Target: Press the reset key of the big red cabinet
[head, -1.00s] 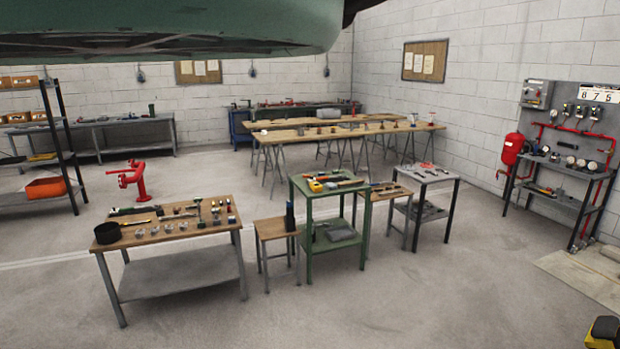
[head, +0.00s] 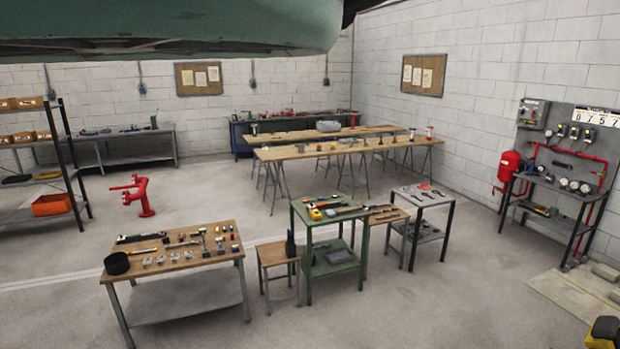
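No big red cabinet shows in the head view, and I see no reset key. A green body of mine fills the top left, and a yellow and black part of mine shows at the bottom right corner.
A wooden-topped table (head: 190,258), a stool (head: 272,254), a green stand (head: 328,212) and a grey stand (head: 423,195) form a row ahead. A red hydrant (head: 145,197) stands behind at left. Long trestle tables (head: 330,150) stand farther back. The front floor is clear.

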